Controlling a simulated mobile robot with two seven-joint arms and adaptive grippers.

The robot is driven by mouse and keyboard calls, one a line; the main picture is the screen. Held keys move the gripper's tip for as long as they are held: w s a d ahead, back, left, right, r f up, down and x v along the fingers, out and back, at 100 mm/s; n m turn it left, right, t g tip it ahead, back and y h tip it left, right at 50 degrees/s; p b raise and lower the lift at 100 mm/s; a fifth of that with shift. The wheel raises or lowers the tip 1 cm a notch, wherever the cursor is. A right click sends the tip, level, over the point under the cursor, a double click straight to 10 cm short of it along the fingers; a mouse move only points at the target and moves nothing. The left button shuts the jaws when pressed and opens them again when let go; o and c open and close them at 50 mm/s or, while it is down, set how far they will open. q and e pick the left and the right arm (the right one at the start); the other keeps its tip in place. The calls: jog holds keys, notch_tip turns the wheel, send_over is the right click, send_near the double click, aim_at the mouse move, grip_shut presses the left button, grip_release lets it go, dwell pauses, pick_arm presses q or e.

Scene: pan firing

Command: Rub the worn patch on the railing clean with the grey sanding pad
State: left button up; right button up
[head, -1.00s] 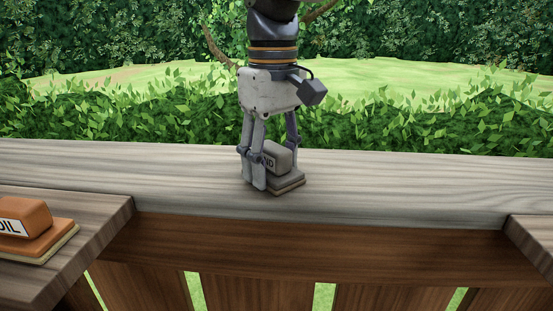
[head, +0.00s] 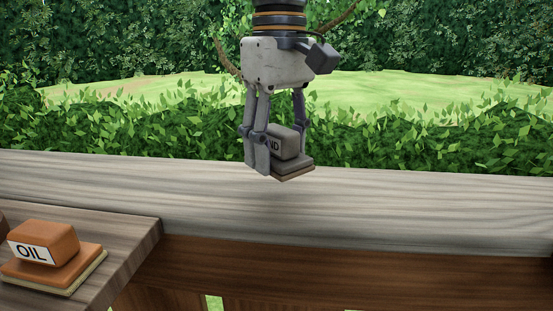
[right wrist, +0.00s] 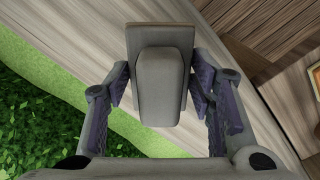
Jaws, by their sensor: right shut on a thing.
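My right gripper (head: 275,158) is shut on the grey sanding pad (head: 292,148), whose label is partly hidden by a finger. In the head view the pad hangs a little above the pale grey railing (head: 420,218), near its far edge, with its flat base down. In the right wrist view the sanding pad (right wrist: 160,82) sits between the two fingers, over the railing (right wrist: 222,130). No distinct worn patch stands out on the visible railing; it looks evenly grey. My left gripper is not in view.
An orange block labelled OIL (head: 45,245) rests on a brown wooden shelf (head: 130,235) at the lower left, in front of the railing. A leafy hedge (head: 420,135) stands close behind the railing. The railing top to the right is clear.

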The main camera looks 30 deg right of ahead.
jog(key=shift+r, duration=1.4)
